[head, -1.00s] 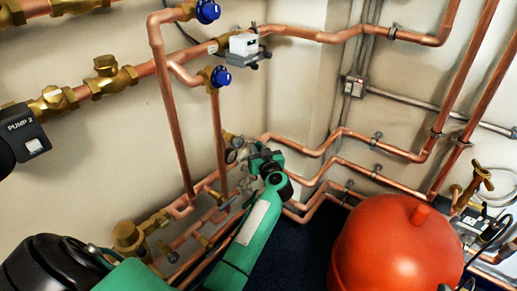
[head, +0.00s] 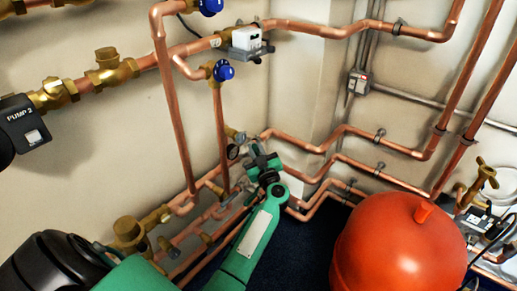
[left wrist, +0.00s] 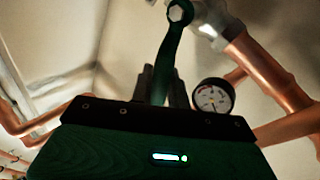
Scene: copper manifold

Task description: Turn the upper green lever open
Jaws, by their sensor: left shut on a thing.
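The green lever (left wrist: 171,50) shows in the left wrist view, running down from a hex nut (left wrist: 180,12) on a pale metal valve body (left wrist: 205,20). Its lower end is between the two dark fingers of my left gripper (left wrist: 161,85), which is shut on it. In the head view my left gripper (head: 256,156) is at the pipes low on the wall near the corner. There the lever is too small and covered to make out. My right gripper is not in view.
A round gauge (left wrist: 213,97) stands just right of the fingers in the left wrist view. Copper pipes (head: 219,135) run close around the gripper. A red tank (head: 400,255) stands at the lower right. Dark floor (head: 315,235) lies between the arm and tank.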

